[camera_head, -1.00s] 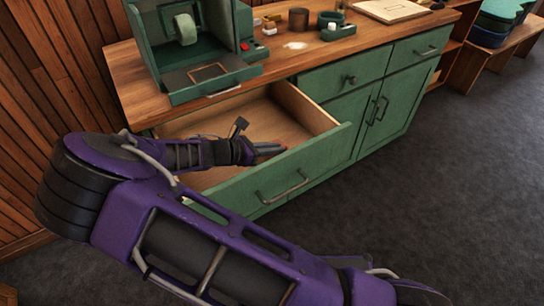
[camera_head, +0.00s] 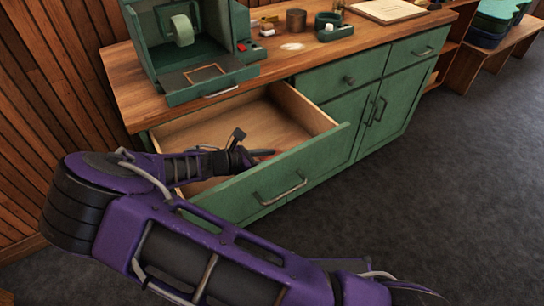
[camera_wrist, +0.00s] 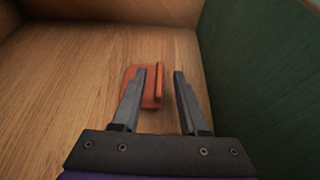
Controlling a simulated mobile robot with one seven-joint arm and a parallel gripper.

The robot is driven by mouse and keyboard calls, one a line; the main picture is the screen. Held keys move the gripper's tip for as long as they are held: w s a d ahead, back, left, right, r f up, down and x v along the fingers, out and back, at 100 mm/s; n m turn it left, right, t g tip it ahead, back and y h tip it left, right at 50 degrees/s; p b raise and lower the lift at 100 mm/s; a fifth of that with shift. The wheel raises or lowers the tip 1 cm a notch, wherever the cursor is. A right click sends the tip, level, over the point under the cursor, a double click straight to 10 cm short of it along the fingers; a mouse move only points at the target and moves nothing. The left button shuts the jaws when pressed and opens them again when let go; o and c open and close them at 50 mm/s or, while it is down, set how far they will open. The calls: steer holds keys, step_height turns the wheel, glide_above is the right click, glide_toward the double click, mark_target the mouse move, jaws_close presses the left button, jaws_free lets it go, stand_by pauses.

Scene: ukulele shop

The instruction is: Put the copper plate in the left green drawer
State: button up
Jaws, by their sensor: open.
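The left green drawer (camera_head: 262,192) is pulled open in the head view, with a bare wooden inside. My gripper (camera_head: 262,156) reaches into it near the front panel. In the wrist view my gripper (camera_wrist: 163,75) is open, with its two grey fingers apart. An orange-copper plate (camera_wrist: 158,85) lies on the drawer floor below the fingers, partly hidden behind the left one; it has a raised strip along its right side. I see no contact between plate and fingers. In the head view only a bit of copper colour shows beside the fingertips.
The drawer's green front panel (camera_wrist: 255,70) stands close on the right in the wrist view. The wooden worktop (camera_head: 285,62) above holds a green machine (camera_head: 205,75), a copper-brown cup (camera_head: 296,20) and a board (camera_head: 388,10). The drawer floor around the plate is clear.

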steer(key=p+v, duration=0.1)
steer(key=v, duration=1)
steer(key=shift+s+a+r, duration=0.1)
steer(key=shift+s+a, duration=0.05)
steer(key=shift+a, duration=0.1)
steer(key=shift+r, duration=0.1)
